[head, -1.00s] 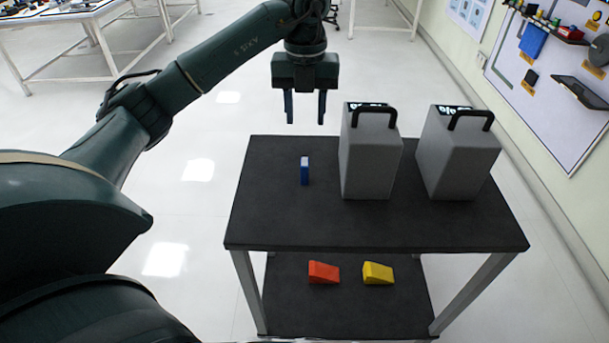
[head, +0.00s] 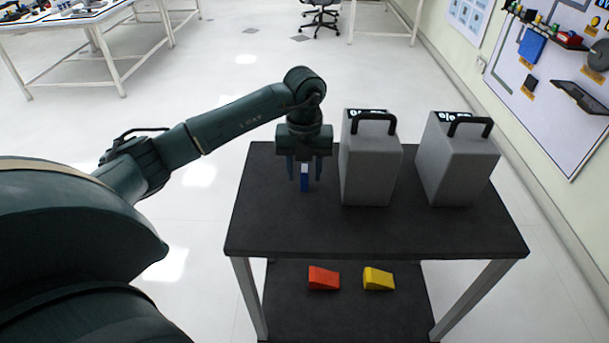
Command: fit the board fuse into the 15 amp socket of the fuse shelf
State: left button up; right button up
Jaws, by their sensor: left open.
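A small upright blue block with a pale top (head: 304,183), which looks like the board fuse, stands on the dark top of the cart near its left side. My left gripper (head: 304,176) is over it, pointing down. Its two fingers are open, one on each side of the block, with a visible gap on both sides. The block's upper end is between the fingers. I cannot make out the fuse shelf or a 15 amp socket in this view. My right gripper is not in view.
Two grey boxes with black handles, one near (head: 369,170) and one farther right (head: 455,165), stand right of the block on the cart (head: 375,235). The cart top's front is clear.

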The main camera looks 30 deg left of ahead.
pick_arm(q)
jog(key=shift+f, duration=0.2)
grip_shut()
dwell(0.3)
jog(key=shift+r, duration=0.1)
